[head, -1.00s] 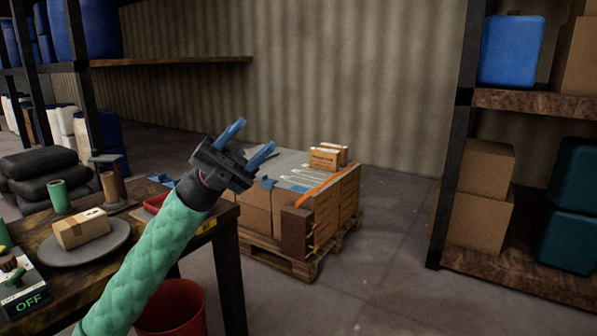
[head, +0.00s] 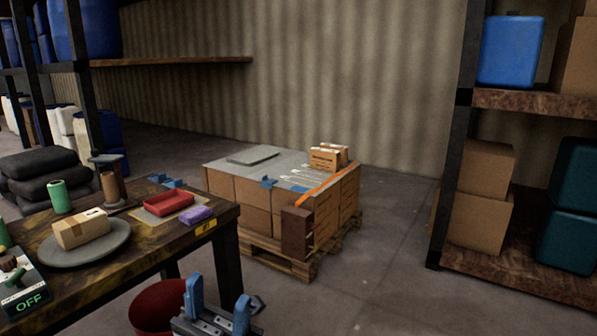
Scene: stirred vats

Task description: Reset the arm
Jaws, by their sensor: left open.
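My left gripper (head: 216,308) is low at the bottom edge of the head view, its two blue fingers apart and nothing between them. It hangs clear of the table, in front of the table's right leg and beside a red bucket (head: 157,306). The rest of my left arm is out of the picture. My right gripper does not show.
A wooden table (head: 150,238) at left holds a cardboard box (head: 82,229) on a grey round plate (head: 110,245), a red tray (head: 168,203), a purple block (head: 196,215) and an OFF switch box (head: 22,297). Boxes (head: 255,195) fill a pallet.

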